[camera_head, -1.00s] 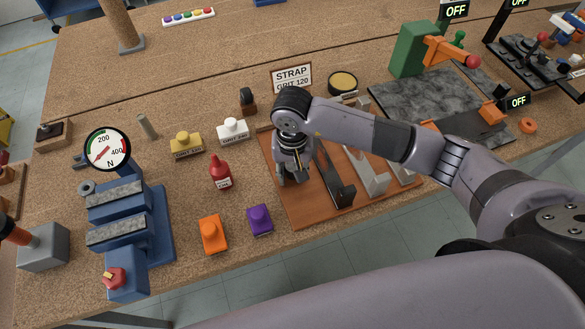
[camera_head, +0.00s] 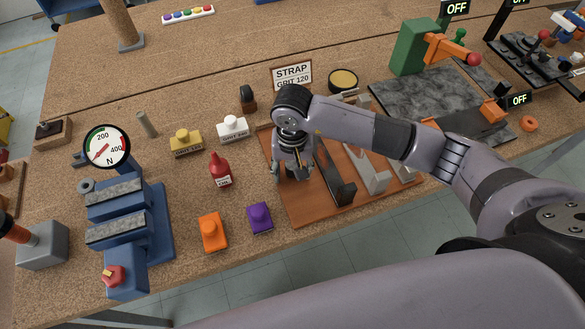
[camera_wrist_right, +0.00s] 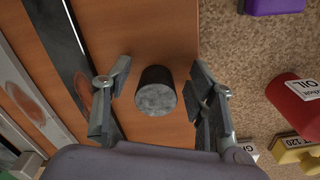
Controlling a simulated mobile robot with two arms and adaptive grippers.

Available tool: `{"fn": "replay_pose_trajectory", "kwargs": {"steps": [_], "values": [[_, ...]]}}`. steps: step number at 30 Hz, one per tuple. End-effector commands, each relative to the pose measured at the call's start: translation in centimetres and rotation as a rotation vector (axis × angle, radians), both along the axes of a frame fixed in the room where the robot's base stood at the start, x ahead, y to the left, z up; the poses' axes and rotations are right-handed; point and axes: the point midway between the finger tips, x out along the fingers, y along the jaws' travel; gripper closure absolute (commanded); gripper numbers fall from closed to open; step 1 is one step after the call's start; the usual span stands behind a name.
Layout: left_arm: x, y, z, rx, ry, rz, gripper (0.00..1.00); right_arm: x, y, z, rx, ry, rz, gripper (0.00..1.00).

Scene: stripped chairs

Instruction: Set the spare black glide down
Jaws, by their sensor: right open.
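The black glide (camera_wrist_right: 155,92) is a short dark cylinder with a worn grey end face. In the right wrist view it stands on the orange-brown wooden board (camera_wrist_right: 150,40), between the fingers of my right gripper (camera_wrist_right: 160,80). The fingers are spread, with a gap on each side of the glide. In the head view my right gripper (camera_head: 292,172) is low over the left part of the board (camera_head: 310,212), and its fingers largely hide the glide. My left gripper is not in view.
Dark and grey metal strips (camera_head: 337,182) lie on the board to the right of the gripper. A red oil bottle (camera_head: 220,171), a purple block (camera_head: 259,217) and an orange block (camera_head: 213,232) stand left of it.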

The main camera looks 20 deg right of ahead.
Motion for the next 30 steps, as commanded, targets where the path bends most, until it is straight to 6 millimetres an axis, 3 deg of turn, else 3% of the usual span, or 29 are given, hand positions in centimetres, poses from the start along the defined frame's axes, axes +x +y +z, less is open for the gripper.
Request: {"fn": "replay_pose_trajectory", "kwargs": {"steps": [2,5,19,24,30], "values": [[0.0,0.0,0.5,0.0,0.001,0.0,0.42,0.0,0.0,0.4,0.0,0.001,0.0,0.48],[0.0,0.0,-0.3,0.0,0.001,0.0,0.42,0.2,0.0,1.4,0.002,-0.005,0.001,0.48],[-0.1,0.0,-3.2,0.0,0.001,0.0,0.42,0.1,0.0,10.7,0.001,-0.004,0.0,0.48],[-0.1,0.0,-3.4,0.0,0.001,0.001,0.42,0.0,0.0,12.0,0.0,0.0,0.0,0.48],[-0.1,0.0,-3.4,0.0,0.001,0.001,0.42,0.0,0.0,12.3,0.0,0.001,-0.001,0.48]]}}
